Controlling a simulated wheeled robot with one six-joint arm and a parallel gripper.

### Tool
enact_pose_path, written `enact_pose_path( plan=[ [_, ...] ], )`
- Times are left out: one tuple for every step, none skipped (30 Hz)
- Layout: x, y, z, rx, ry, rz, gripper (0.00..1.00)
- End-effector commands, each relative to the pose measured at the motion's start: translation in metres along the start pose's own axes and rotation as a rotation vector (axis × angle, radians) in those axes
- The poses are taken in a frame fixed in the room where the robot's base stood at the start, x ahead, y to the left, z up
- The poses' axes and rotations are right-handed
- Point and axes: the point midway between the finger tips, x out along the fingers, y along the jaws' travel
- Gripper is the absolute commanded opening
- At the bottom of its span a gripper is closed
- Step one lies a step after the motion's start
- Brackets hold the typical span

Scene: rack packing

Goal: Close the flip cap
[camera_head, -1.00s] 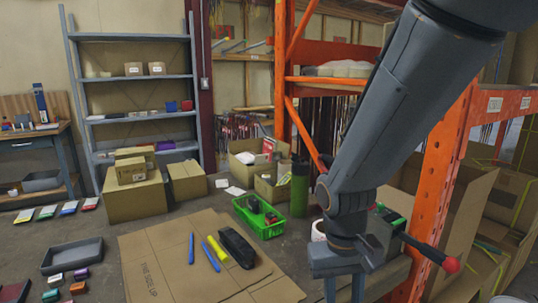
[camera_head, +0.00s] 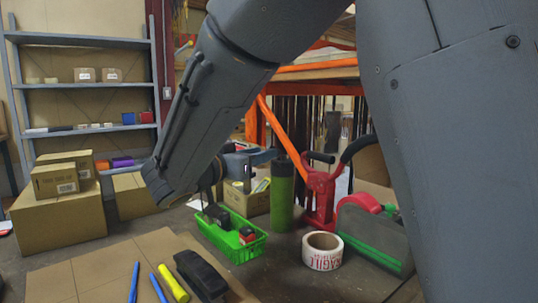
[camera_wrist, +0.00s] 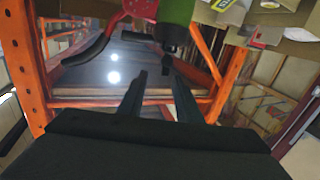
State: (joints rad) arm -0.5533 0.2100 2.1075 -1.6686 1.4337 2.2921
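In the head view my gripper (camera_head: 255,159) is partly hidden by my wrist, left of the cap.
A red tool with black handles (camera_head: 322,195) stands close to the bottle's right. A green basket (camera_head: 232,240) holds dark items in front. A tape roll (camera_head: 322,251) and a grey-green case (camera_head: 372,236) lie to the right. Cartons and the orange rack (camera_head: 277,130) stand behind.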

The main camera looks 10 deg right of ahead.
Motion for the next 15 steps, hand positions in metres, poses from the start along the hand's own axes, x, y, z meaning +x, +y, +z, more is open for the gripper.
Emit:
enact_pose_path(
  plan=[
    [-0.002,-0.005,-0.002,0.018,0.014,-0.011,0.31],
    [-0.002,-0.007,-0.004,0.025,0.019,-0.015,0.31],
    [-0.001,-0.008,-0.005,0.031,0.024,-0.019,0.31],
    [0.001,-0.009,-0.006,0.033,0.026,-0.021,0.31],
    [0.003,-0.009,-0.006,0.034,0.026,-0.021,0.31],
    [0.008,-0.010,-0.006,0.033,0.026,-0.021,0.31],
    [0.012,-0.010,-0.006,0.033,0.025,-0.021,0.31],
    [0.017,-0.010,-0.006,0.033,0.025,-0.022,0.31],
    [0.023,-0.011,-0.007,0.032,0.025,-0.023,0.31],
    [0.028,-0.011,-0.007,0.033,0.024,-0.022,0.31],
    [0.032,-0.011,-0.007,0.032,0.024,-0.022,0.31],
    [0.038,-0.011,-0.007,0.031,0.024,-0.024,0.31],
    [0.043,-0.011,-0.007,0.031,0.024,-0.023,0.31],
    [0.047,-0.011,-0.007,0.030,0.023,-0.022,0.31],
    [0.052,-0.011,-0.006,0.030,0.023,-0.023,0.31]
  ],
)
